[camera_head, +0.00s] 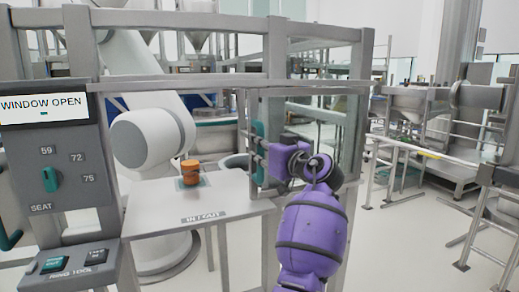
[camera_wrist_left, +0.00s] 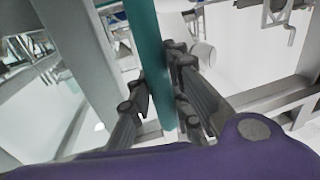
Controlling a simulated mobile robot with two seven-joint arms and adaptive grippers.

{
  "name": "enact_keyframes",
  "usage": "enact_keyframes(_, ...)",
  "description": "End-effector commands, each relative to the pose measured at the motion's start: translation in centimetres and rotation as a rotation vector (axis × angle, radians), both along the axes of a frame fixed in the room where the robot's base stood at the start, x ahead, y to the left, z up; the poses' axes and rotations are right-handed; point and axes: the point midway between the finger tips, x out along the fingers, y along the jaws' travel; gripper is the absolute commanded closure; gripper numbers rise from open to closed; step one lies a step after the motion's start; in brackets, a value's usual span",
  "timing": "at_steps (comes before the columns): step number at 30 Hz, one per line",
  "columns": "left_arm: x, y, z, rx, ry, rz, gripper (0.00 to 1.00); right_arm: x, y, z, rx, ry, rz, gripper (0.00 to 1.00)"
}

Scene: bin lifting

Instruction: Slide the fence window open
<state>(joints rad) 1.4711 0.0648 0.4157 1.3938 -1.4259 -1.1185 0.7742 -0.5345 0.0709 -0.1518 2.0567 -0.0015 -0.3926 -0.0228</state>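The fence window (camera_head: 301,90) is a grey framed pane at the right of the fence front, with an upright teal handle (camera_head: 258,152) on its left edge. The opening to its left is clear, and the sign (camera_head: 43,106) reads "WINDOW OPEN". My left gripper (camera_head: 263,162), on a purple arm, is at the handle. In the left wrist view the teal handle (camera_wrist_left: 147,45) runs between the dark fingers (camera_wrist_left: 158,95); they lie close against both sides and look shut on it. The fingertips are partly hidden in the head view. My right gripper is not in view.
Behind the opening is a table (camera_head: 165,210) marked "IN / OUT", with an orange cylinder (camera_head: 190,172) on it. A white robot arm (camera_head: 150,135) stands inside the fence. A control panel (camera_head: 62,180) is at the left. Open floor and railings lie at the right.

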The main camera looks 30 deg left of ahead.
Motion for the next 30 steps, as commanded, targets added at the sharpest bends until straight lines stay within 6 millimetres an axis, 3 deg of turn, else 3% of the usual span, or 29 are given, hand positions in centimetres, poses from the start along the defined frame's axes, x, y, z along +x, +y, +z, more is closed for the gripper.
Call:
enact_keyframes(5,0.0,-0.1,-0.1,-0.002,0.001,-0.001,0.63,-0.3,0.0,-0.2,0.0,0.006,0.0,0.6)
enact_keyframes(17,-0.4,-0.8,-0.1,-0.002,0.0,-0.001,0.63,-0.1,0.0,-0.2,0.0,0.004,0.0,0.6)
enact_keyframes(30,-4.6,-8.3,-0.1,-0.002,0.0,-0.003,0.63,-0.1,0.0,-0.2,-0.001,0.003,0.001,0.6)
